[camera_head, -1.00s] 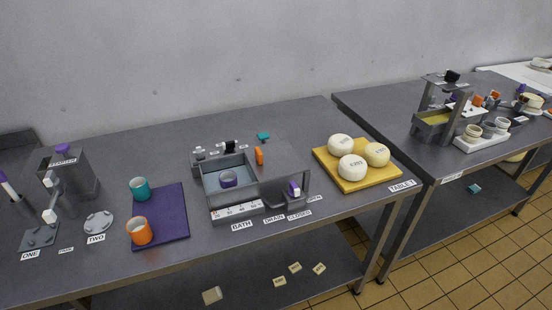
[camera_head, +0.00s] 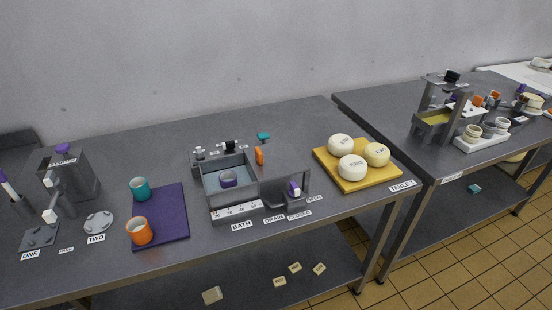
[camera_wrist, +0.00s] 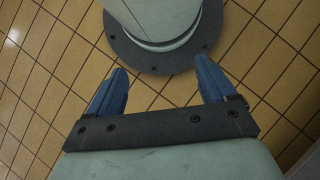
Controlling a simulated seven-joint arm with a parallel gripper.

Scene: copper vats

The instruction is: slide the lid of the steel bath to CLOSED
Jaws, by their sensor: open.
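The steel bath (camera_head: 209,191) stands in the middle of the near table in the head view, with its BATH label (camera_head: 241,226) on the table edge in front. A purple and white knob (camera_head: 294,188) is at the front right, near the CLOSED and OPEN labels. My gripper (camera_wrist: 160,84) shows only in the wrist view, open and empty over floor tiles and part of my own body.
A yellow board (camera_head: 332,171) with several white rounds stands right of the bath. A purple mat (camera_head: 172,205) with a teal cup (camera_head: 139,188) and an orange cup (camera_head: 139,230) lies to its left. A second table stands at right, beyond a narrow gap.

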